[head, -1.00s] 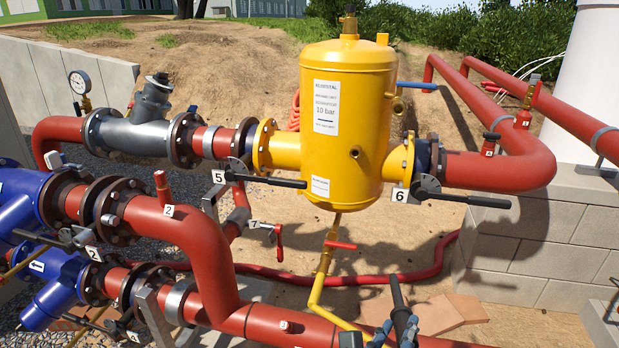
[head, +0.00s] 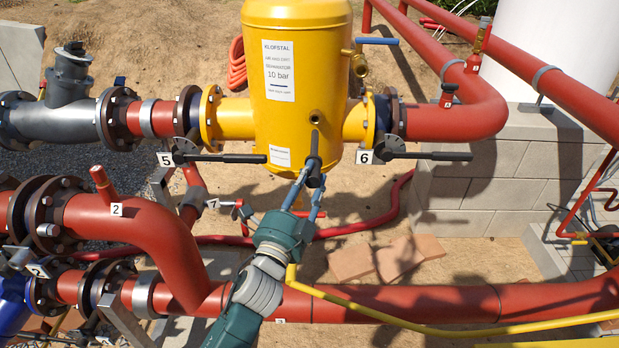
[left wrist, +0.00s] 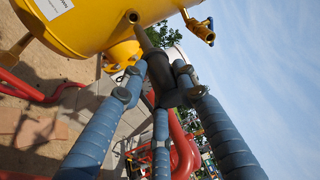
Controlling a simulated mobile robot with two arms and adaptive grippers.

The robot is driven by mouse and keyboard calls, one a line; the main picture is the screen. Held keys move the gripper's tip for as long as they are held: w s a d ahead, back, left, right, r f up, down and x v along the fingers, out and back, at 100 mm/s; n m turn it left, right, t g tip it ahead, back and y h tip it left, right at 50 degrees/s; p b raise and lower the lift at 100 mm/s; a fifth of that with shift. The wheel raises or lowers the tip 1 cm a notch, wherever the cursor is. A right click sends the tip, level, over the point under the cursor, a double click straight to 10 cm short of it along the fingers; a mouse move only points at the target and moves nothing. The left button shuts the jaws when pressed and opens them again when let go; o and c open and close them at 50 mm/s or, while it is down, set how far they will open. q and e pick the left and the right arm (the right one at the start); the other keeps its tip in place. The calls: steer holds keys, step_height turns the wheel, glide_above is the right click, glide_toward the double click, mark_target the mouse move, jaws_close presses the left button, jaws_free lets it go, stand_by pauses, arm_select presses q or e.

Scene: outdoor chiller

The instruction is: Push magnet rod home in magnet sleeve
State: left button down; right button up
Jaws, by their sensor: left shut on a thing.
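The yellow separator vessel (head: 338,95) stands in the middle of the head view. A small round port, likely the magnet sleeve (head: 315,117), opens on its lower front; it also shows in the left wrist view (left wrist: 132,17). My left gripper (head: 308,185) is shut on the dark magnet rod (head: 315,148), below the port. In the left wrist view the blue fingers close around the rod's thick black end (left wrist: 172,92), and its thin end (left wrist: 145,38) points up at the port. I cannot tell whether the tip touches the port. My right gripper is not in view.
Black valve levers 5 (head: 230,158) and 6 (head: 430,156) stick out on both sides of the vessel. A large red pipe (head: 400,302) and a yellow pipe (head: 390,318) cross in front. A block wall (head: 480,190) stands at right.

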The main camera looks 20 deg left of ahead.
mark_target(314, 154)
arm_select(q)
steer(key=shift+s+r, duration=0.1)
steer(key=shift+r, duration=0.05)
steer(key=shift+w+a, duration=0.15)
steer(key=shift+w, duration=0.45)
steer(key=w, duration=0.1)
steer(key=w+a, duration=0.1)
steer(key=w, duration=0.1)
steer(key=shift+w+a, duration=0.1)
steer(key=shift+w, duration=0.55)
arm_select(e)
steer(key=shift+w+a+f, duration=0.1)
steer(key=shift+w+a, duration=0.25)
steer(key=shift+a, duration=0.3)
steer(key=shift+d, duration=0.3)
arm_select(q)
steer(key=shift+r, duration=0.1)
steer(key=shift+w, duration=0.15)
